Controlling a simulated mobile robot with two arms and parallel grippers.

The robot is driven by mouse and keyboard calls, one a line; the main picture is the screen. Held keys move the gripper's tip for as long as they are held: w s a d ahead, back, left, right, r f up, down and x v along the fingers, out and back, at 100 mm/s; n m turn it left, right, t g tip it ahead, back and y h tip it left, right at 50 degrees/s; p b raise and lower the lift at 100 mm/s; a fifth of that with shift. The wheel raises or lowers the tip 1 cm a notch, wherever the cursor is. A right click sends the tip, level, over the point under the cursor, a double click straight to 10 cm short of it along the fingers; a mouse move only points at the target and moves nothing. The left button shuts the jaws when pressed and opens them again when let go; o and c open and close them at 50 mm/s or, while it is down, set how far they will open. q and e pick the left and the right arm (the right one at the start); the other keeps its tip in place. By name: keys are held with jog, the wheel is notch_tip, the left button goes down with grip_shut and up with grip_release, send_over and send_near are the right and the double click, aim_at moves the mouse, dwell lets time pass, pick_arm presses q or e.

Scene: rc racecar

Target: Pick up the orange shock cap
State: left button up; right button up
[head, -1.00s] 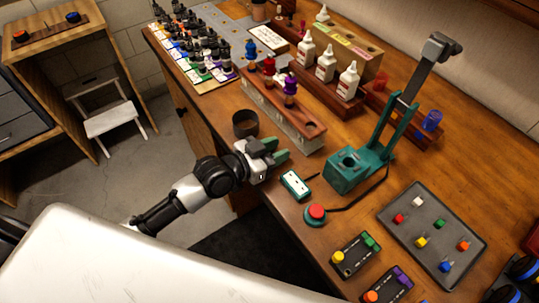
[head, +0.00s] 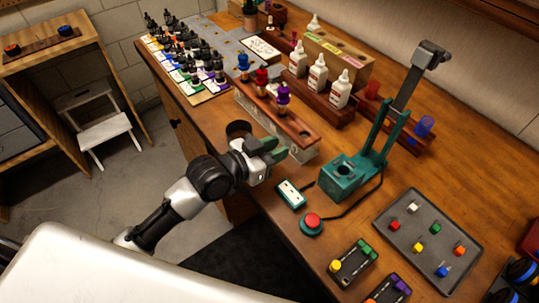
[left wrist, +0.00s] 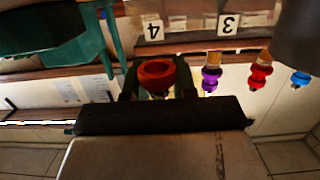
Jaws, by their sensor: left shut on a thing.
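The orange shock cap (left wrist: 157,80) is a small ring-shaped piece in the left wrist view, held between the dark fingers of my left gripper (left wrist: 158,84). The cap is hidden by the fingers in the head view. Purple (head: 283,93), red (head: 261,78) and blue (head: 243,62) shocks stand in the rack. My right gripper is not in view.
A green press stand (head: 343,180), a red button (head: 312,221) and a grey tray of coloured pieces (head: 405,257) are to the right. White bottles (head: 317,74) stand behind the rack.

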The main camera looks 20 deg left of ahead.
pick_arm(q)
jog(key=s+d+r, duration=0.2)
jog(key=d+r, duration=0.4)
jog(key=d, duration=0.4)
jog(key=s+a+f+n+t+y, duration=0.25)
jog(key=s+a+n+y, duration=0.2)
jog(key=a, duration=0.45)
jog(key=s+a+f+n+t+y, duration=0.1)
jog(key=s+a+f+n+y, duration=0.3)
jog(key=a, duration=0.6)
jog(key=w+d+r+m+g+h, duration=0.1)
jog(key=w+d+r+m+h, duration=0.1)
jog(key=d, duration=0.4)
jog(key=w+d+r+m+g+h, duration=0.1)
jog(key=w+d+r+m+h, duration=0.1)
jog(key=d, duration=0.5)
jog(key=w+d+r+m+g+h, duration=0.1)
jog(key=w+d+r+m+h, duration=0.1)
jog(key=w+d+m+h, duration=0.2)
jog(key=shift+d+r+g, duration=0.35)
jog(key=shift+d, duration=0.8)
jog(key=shift+w+m, duration=0.1)
jog(key=shift+m, duration=0.15)
